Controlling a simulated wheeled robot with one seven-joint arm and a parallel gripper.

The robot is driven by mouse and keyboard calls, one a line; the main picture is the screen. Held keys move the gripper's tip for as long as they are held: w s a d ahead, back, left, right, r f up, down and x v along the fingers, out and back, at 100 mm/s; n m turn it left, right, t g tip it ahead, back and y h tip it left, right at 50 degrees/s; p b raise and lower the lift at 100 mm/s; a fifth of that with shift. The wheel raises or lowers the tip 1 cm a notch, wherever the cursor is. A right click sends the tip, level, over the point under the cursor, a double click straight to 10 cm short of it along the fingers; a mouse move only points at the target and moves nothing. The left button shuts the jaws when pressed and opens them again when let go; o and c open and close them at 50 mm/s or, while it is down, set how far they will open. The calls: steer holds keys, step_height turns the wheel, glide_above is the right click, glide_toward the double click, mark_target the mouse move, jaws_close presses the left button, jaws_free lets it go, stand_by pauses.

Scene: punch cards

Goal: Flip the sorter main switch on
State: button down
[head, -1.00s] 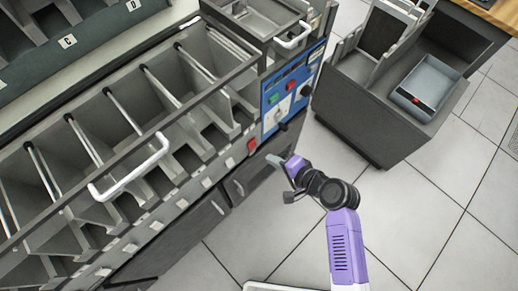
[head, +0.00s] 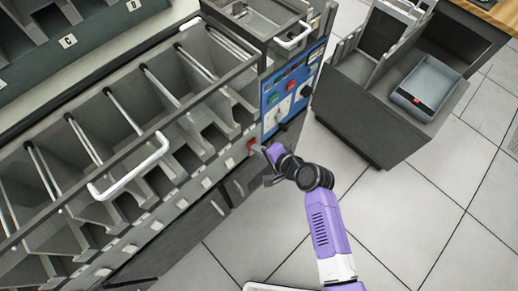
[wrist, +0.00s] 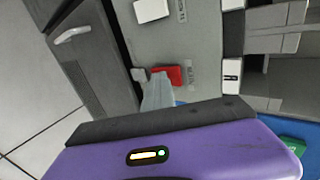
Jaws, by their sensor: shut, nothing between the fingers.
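The sorter (head: 120,140) is a long grey machine with open pockets. A small red switch (head: 251,144) sits on its front face, just left of the blue control panel (head: 270,117). The red switch also shows in the wrist view (wrist: 173,74), beside a small printed label. My gripper (head: 260,149) is shut and empty, with its fingertips at the red switch. In the wrist view the pale fingertips (wrist: 158,88) overlap the switch's lower left edge. I cannot tell whether they touch it. No marking readable here names the main switch.
The blue panel carries a green button (head: 273,99), a red button (head: 290,85) and a black knob (head: 305,90). A white handle (head: 130,170) sticks out at the sorter's front. Tiled floor (head: 420,220) is clear.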

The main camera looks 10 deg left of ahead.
steer(key=shift+a+f, duration=0.25)
steer(key=shift+f, duration=0.1)
steer(key=shift+r, duration=0.1)
